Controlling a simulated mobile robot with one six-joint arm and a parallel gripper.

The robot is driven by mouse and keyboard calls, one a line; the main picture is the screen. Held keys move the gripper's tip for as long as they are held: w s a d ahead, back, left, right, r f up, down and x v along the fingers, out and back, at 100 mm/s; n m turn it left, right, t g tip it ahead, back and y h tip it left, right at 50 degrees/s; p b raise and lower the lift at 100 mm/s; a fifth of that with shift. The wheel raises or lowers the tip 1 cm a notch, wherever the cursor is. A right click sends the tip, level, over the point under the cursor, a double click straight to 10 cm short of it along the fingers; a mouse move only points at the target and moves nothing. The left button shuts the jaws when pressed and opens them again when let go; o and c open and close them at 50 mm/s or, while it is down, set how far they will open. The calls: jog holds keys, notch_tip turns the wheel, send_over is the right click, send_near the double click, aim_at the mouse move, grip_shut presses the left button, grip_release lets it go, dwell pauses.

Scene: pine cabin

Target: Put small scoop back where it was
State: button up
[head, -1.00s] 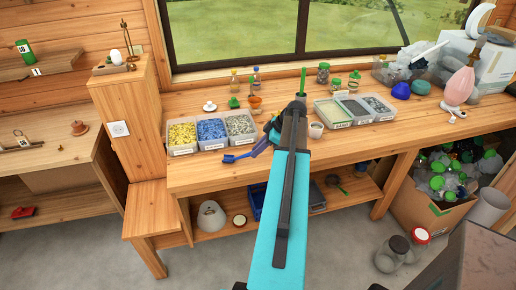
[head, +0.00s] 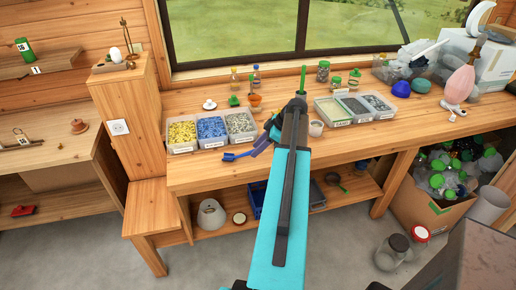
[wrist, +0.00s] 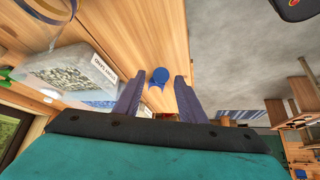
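The small scoop (head: 232,156) is bright blue. In the head view it is at the front of the workbench, before the bins, its bowl pointing left and its other end close to my fingers. My gripper (head: 258,149) has dark purple-blue fingers and is low over the bench's front edge. In the wrist view my gripper (wrist: 158,82) has its fingers well apart. The scoop (wrist: 160,75) shows between and just beyond the fingertips, with a visible gap to each finger. I cannot tell whether the scoop touches the bench.
Clear bins of yellow (head: 182,135), blue (head: 212,131) and grey-white pieces (head: 240,125) stand left of my arm. A labelled grey bin (wrist: 75,70) is beside the fingers in the wrist view.

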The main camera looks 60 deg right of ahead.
jog(key=b+v, duration=0.3)
jog(key=v, duration=0.8)
jog(key=shift+s+r+b, duration=0.2)
jog(key=shift+b, duration=0.2)
jog(key=shift+d, duration=0.15)
dwell(0.4)
